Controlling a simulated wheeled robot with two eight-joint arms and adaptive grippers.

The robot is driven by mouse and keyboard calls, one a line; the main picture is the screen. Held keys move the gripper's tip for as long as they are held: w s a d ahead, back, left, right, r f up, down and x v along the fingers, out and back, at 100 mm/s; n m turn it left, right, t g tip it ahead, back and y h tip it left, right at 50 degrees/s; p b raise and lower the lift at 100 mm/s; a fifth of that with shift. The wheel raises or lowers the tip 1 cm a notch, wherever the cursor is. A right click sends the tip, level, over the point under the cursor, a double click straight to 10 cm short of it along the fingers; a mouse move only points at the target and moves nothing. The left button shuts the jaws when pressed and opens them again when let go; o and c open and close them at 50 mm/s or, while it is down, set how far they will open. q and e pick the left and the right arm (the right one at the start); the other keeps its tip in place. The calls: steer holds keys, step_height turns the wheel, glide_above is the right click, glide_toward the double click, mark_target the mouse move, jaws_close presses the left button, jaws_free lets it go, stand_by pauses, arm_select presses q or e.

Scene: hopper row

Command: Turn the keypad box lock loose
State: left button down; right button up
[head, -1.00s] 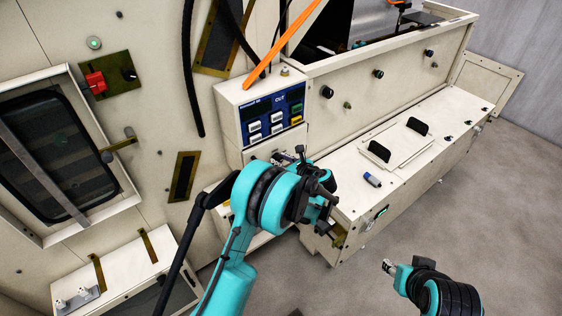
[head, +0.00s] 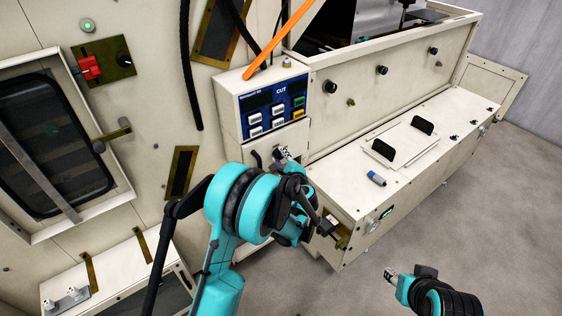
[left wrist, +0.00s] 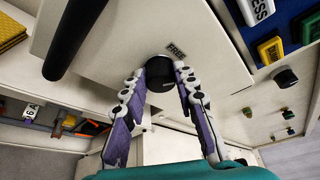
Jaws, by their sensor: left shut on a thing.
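The keypad box (head: 228,105) is cream with a blue keypad panel (head: 275,108) in the head view. Its lower cream front shows in the left wrist view (left wrist: 130,25), with a black round lock knob (left wrist: 160,74) and a small printed label (left wrist: 176,52) beside it. My left gripper (head: 284,154) is at this lower front. In the left wrist view its fingers (left wrist: 160,88) are shut on the knob, one on each side. The knob is hidden in the head view. My right gripper (head: 390,274) is away over the floor at lower right; its jaw opening is unclear.
A black bar handle (left wrist: 75,38) stands out from the box front beside the knob. An orange bar (head: 280,38) crosses above the box.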

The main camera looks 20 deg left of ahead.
arm_select(q)
steer(key=n+t, duration=0.1)
steer(key=n, duration=0.1)
steer(key=shift+a+f+n+t+b, duration=0.1)
steer(key=shift+f+n+t+b, duration=0.05)
steer(key=shift+n+t+b, duration=0.2)
steer(key=shift+f+n+t+y, duration=0.1)
steer(key=shift+n+t+y, duration=0.3)
steer(key=shift+n, duration=0.95)
steer(key=c, duration=1.2)
jaws_free()
steer(key=v, duration=0.7)
steer(key=shift+s, duration=0.25)
